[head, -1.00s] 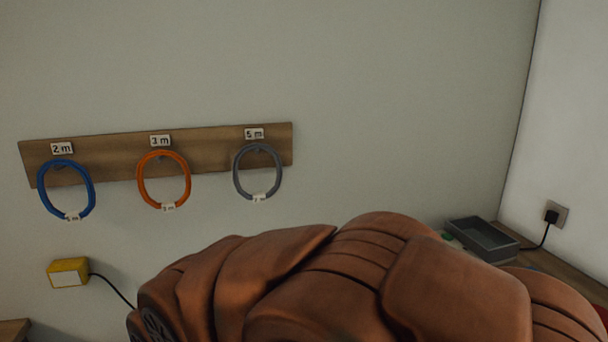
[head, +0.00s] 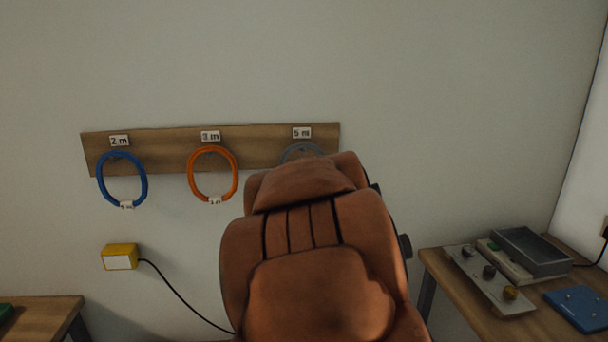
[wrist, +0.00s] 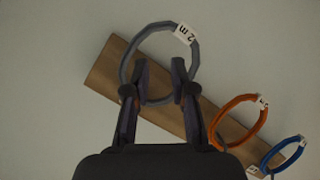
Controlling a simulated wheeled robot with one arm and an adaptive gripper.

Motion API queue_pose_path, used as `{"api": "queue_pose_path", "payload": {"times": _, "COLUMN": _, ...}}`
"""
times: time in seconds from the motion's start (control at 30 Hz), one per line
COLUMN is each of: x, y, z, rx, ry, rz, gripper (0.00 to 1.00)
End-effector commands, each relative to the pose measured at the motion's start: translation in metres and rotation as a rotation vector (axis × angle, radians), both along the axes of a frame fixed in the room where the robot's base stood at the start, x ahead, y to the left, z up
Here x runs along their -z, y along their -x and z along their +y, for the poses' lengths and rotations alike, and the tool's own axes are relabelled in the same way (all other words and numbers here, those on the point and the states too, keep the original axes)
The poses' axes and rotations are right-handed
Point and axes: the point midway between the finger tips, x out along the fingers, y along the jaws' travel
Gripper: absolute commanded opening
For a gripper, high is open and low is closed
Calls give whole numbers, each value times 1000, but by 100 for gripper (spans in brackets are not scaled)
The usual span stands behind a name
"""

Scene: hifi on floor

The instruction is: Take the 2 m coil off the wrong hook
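The grey coil (head: 293,150) hangs under the "5 m" label (head: 302,132) at the right of the wooden board (head: 262,145). In the wrist view the grey coil (wrist: 150,27) shows whole, with a tag (wrist: 184,34) reading "2 m". My gripper (wrist: 160,67) is open, its two fingers in front of the coil's ring and spread apart. I cannot tell whether they touch it. The gripper is hidden in the head view.
A blue coil (head: 144,181) hangs under "2 m" and an orange coil (head: 234,174) under "3 m". A yellow box (head: 120,257) with a cable is on the wall below. A bench at right holds a grey tray (head: 530,252) and a knob panel (head: 488,280).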

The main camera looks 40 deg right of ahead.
Motion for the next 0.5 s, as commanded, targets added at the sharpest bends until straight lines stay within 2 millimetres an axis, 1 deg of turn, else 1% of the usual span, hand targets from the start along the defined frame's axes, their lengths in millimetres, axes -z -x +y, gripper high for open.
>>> {"api": "queue_pose_path", "payload": {"times": 0.03, "x": -12, "y": -3, "z": -18, "rx": -16, "ry": 49, "rz": -19, "gripper": 25}}
{"api": "queue_pose_path", "payload": {"times": 0.1, "x": -28, "y": -10, "z": -35, "rx": -59, "ry": 121, "rz": -45, "gripper": 25}}
{"api": "queue_pose_path", "payload": {"times": 0.2, "x": -47, "y": -18, "z": -54, "rx": -132, "ry": 215, "rz": -78, "gripper": 25}}
{"api": "queue_pose_path", "payload": {"times": 0.33, "x": -60, "y": -24, "z": -73, "rx": -240, "ry": 309, "rz": -104, "gripper": 25}}
{"api": "queue_pose_path", "payload": {"times": 0.4, "x": -65, "y": -25, "z": -79, "rx": -306, "ry": 353, "rz": -118, "gripper": 25}}
{"api": "queue_pose_path", "payload": {"times": 0.5, "x": -66, "y": -26, "z": -83, "rx": -397, "ry": 395, "rz": -132, "gripper": 25}}
